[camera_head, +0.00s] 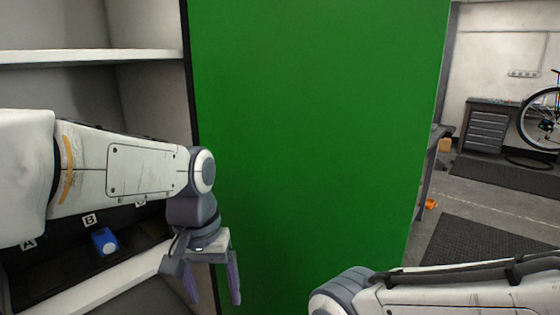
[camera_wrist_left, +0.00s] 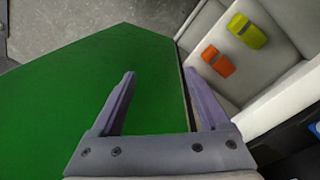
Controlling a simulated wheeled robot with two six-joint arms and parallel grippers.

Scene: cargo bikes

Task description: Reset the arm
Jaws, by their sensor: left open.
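My left arm comes in from the left in the head view, in front of a white shelf unit. My left gripper (camera_head: 213,285) hangs at its end, pointing down, beside the edge of a green panel. It is open with nothing between its purple fingers, and they also show apart in the left wrist view (camera_wrist_left: 162,95). My right arm (camera_head: 440,295) shows at the lower right of the head view; its gripper is out of view.
The large green panel (camera_head: 310,130) fills the middle. A blue item (camera_head: 105,241) sits on the lettered shelf (camera_head: 45,280). The left wrist view shows an orange item (camera_wrist_left: 218,62) and a yellow-green one (camera_wrist_left: 247,31) on a pale shelf.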

